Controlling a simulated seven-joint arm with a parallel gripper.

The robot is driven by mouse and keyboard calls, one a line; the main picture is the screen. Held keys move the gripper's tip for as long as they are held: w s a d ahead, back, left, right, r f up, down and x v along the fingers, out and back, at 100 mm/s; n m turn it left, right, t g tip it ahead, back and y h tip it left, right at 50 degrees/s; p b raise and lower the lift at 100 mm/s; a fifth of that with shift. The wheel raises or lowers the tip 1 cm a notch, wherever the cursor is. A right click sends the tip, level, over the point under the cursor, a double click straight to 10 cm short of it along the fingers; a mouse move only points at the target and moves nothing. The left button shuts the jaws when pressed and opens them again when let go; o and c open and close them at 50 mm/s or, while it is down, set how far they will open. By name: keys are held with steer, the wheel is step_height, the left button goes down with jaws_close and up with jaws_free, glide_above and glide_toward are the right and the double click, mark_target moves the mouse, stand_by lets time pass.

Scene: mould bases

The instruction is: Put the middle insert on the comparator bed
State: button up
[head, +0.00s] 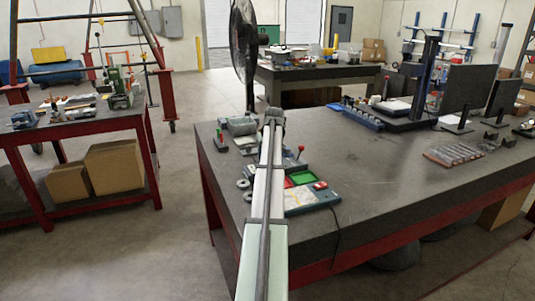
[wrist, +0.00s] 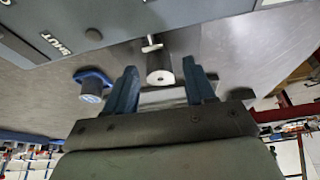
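In the wrist view, my gripper (wrist: 160,86) is open, with its two blue fingers spread. A second round piece with a blue base (wrist: 91,88) lies to the left, outside the fingers. A grey-blue body marked "SHUT" (wrist: 45,35) fills the upper left. In the head view, my arm reaches over the dark bench and hides the gripper's fingertips. I cannot tell which part is the comparator bed.
Small rings (head: 243,184) lie left. The bench middle is clear; monitors (head: 467,90) stand right.

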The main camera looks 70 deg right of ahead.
steer(key=shift+o, duration=0.3)
steer(key=v, duration=1.4)
steer(key=shift+f, duration=0.1)
stand_by(0.8)
